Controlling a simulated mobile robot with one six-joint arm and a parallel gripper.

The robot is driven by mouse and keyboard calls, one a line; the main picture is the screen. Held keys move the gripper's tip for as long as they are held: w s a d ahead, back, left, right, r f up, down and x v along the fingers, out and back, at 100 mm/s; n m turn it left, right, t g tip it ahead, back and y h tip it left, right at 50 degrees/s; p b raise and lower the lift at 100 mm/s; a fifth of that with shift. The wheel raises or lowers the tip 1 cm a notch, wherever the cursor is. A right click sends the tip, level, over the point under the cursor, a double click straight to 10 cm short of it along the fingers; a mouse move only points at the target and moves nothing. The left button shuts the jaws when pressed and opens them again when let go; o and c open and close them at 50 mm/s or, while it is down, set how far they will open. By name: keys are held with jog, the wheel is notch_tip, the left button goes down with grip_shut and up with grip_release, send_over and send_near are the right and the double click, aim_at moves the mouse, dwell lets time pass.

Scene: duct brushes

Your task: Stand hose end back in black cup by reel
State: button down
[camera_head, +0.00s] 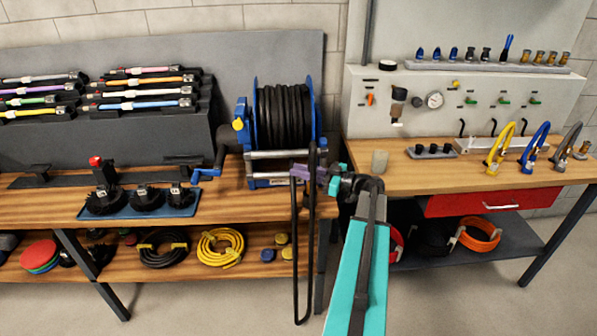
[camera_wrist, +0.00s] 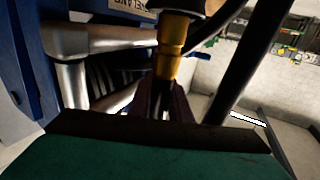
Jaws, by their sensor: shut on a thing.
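The hose reel (camera_head: 282,120) is blue with black hose wound on it and stands at the right end of the left bench. My gripper (camera_head: 308,172) has purple fingers and is beside the reel's front right. It is shut on the hose end, which shows in the wrist view as a brass fitting (camera_wrist: 171,50) between the fingers (camera_wrist: 165,100). A dark piece with a pale rim is at the fitting's far end, cut off by the frame top. The hose (camera_head: 296,250) hangs in a long loop past the bench edge. I cannot make out the black cup clearly.
A blue tray (camera_head: 140,213) with black brushes lies left of the reel. A gap separates the two benches. Coiled hoses lie on the lower shelves.

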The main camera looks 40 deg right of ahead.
jog(key=shift+f+b, duration=0.55)
jog(key=shift+f, duration=1.4)
jog(key=c, duration=1.6)
grip_release()
jog(key=shift+o, duration=0.2)
jog(key=shift+s, duration=0.1)
jog(key=b+v, duration=0.2)
jog(key=v, duration=1.1)
jog(key=shift+s, duration=0.4)
jog(key=shift+d, duration=0.15)
